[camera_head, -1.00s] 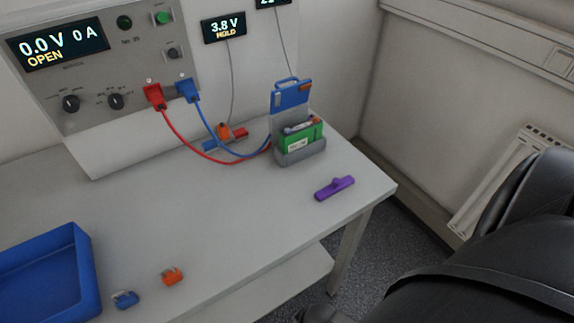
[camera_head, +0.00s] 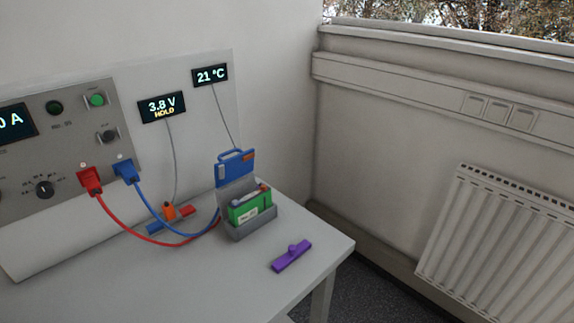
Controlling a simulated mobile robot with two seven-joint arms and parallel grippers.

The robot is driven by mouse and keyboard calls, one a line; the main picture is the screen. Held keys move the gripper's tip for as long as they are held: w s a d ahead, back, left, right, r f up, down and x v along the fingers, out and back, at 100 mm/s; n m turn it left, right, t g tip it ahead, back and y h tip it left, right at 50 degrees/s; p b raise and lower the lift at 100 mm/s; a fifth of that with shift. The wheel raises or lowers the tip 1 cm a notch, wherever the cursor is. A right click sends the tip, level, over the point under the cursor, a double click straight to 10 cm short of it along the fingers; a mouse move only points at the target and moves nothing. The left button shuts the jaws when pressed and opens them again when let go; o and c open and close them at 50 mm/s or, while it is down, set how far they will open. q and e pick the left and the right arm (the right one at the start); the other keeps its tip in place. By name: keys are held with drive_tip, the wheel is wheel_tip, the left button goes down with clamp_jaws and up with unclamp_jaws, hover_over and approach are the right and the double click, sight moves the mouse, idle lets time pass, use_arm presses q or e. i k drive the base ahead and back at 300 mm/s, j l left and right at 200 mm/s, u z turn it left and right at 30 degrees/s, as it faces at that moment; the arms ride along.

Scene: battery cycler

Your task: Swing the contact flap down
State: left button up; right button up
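The contact flap (camera_head: 236,168) is blue with a handle loop on top and stands raised at the back of the grey battery holder (camera_head: 252,229). A green battery (camera_head: 246,209) with a white label sits in the holder, below and in front of the flap. A red cable and a blue cable run from the cycler to the holder's left side. Neither of my grippers shows in the head view.
The cycler (camera_head: 62,150) stands at the left with red (camera_head: 89,180) and blue (camera_head: 126,171) plugs in it. A purple piece (camera_head: 291,256) lies on the table (camera_head: 190,291) right of the holder. Displays (camera_head: 161,107) read 3.8 V HOLD and 21 °C. A radiator (camera_head: 500,245) is at the right.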

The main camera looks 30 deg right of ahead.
sight(228, 170)
drive_tip(key=l+z, duration=0.45)
drive_tip(key=i+l+z, duration=0.1)
drive_tip(key=l+z, duration=0.3)
drive_tip(key=i+l+z, duration=0.1)
drive_tip(key=l+z, duration=0.2)
drive_tip(key=z, duration=0.15)
drive_tip(key=i+l+u, duration=0.4)
drive_tip(key=i, duration=0.2)
drive_tip(key=i+l+u, duration=0.4)
drive_tip(key=i+u, duration=0.2)
drive_tip(key=u, duration=0.25)
drive_tip(key=i+l+u, duration=0.1)
drive_tip(key=u, duration=0.35)
drive_tip(key=i+l+u, duration=0.2)
drive_tip(key=u, duration=0.25)
drive_tip(key=i+l+u, duration=0.15)
drive_tip(key=u, duration=0.25)
drive_tip(key=i+l+u, duration=0.15)
drive_tip(key=u, duration=0.3)
drive_tip(key=i+l+u, duration=0.1)
drive_tip(key=l+u, duration=0.15)
drive_tip(key=u, duration=0.15)
drive_tip(key=i+l+u, duration=0.1)
drive_tip(key=l+u, duration=0.15)
drive_tip(key=u, duration=0.2)
drive_tip(key=l+u, duration=0.25)
drive_tip(key=u, duration=0.15)
